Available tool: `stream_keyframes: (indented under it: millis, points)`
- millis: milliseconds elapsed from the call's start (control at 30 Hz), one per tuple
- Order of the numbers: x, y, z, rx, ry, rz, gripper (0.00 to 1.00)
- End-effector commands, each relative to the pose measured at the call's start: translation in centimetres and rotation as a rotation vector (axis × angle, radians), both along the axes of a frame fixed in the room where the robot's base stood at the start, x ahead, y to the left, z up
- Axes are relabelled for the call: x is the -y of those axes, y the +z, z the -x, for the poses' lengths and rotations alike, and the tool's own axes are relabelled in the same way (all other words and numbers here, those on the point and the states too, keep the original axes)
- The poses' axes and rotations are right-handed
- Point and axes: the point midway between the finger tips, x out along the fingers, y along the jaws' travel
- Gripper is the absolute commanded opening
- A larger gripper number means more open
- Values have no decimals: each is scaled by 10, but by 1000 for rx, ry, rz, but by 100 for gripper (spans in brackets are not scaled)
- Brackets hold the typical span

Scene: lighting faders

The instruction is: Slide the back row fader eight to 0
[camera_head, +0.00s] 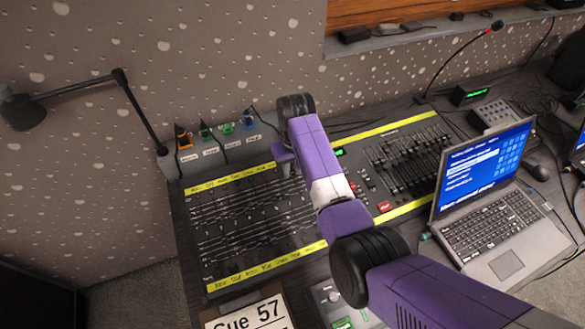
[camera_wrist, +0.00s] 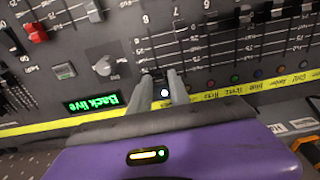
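The lighting desk (camera_head: 240,232) has a fader field along its left part. In the head view my gripper (camera_head: 286,168) is low over the back right part of that field, and its fingertips are hard to make out. In the wrist view the desk appears turned round, with the printed number 8 above my gripper (camera_wrist: 161,77). Its two grey fingers stand a short gap apart at the lower end of that slot, near the yellow tape. A small dark fader cap (camera_wrist: 158,75) shows between the fingertips. Whether they press on it cannot be told.
Yellow label strips (camera_head: 265,264) run along the desk. Other faders (camera_wrist: 243,22) stand on the right. A laptop (camera_head: 485,200) and clipboard (camera_head: 247,313) are nearby.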

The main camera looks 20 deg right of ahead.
Motion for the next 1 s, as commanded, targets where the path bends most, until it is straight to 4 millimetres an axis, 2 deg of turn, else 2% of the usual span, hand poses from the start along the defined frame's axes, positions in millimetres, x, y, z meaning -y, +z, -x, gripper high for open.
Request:
stream_keyframes:
  millis: [33, 133, 167, 367, 1000]
  points:
    - [0, 0, 0, 0, 0, 0, 21]
    - [0, 0, 0, 0, 0, 0, 1]
    - [0, 0, 0, 0, 0, 0, 0]
    - [0, 1, 1, 0, 0, 0, 0]
    - [0, -1, 26, -2, 0, 1, 0]
